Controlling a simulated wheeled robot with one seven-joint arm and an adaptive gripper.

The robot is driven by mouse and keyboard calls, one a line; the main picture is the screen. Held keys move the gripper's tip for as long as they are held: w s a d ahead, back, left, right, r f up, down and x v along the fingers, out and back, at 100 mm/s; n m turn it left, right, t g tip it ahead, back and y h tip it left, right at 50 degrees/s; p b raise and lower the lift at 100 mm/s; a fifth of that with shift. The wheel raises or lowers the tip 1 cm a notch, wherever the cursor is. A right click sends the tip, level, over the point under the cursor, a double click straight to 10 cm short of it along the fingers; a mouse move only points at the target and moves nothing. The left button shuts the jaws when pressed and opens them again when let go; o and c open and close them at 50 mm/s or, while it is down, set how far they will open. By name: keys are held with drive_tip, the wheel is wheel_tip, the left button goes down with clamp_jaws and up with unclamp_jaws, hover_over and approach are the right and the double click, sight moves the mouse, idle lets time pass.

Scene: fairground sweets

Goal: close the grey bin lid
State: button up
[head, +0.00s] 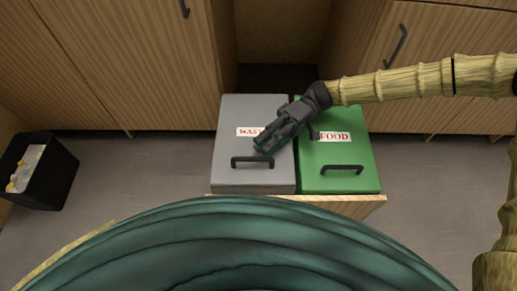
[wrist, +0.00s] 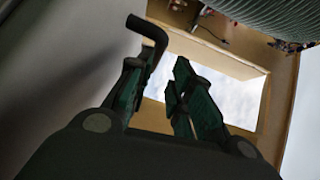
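My gripper (head: 262,147) is low over the lid's right half, just behind the handle, and covers part of the label. In the wrist view my gripper (wrist: 158,72) has its fingers apart with nothing held between them. A dark bent bar (wrist: 150,29), apparently a handle, shows by the left finger; contact is unclear.
The green FOOD lid (head: 350,153) sits right beside the grey one, also looking closed. Both bins stand in a pulled-out wooden drawer (head: 355,205) between wooden cabinets (head: 120,60). A black bin (head: 50,185) with litter stands at far left. Floor between is clear.

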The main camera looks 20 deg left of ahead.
drive_tip(key=v, duration=0.8)
idle(0.4)
